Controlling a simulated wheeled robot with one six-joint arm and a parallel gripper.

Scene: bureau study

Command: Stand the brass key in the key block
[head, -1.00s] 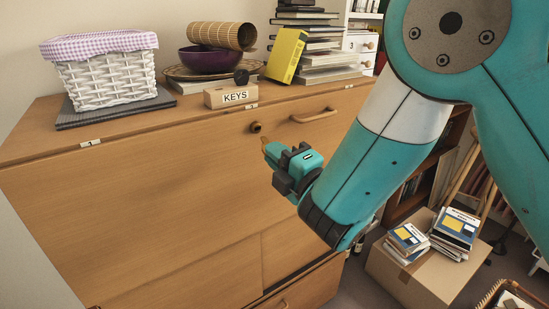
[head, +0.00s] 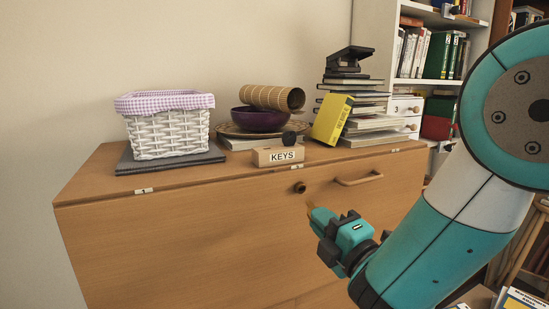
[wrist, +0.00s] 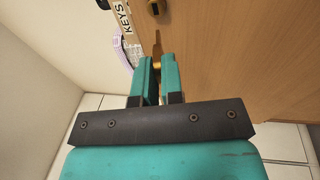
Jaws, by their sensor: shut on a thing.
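A dark round thing (head: 289,138) shows at the block's top. Behind are a purple bowl (head: 258,119), a woven roll (head: 272,98) and a yellow book (head: 332,119) against stacked books. A white basket (head: 168,133) stands left. A wooden handle (head: 358,179) juts out right of the lock.

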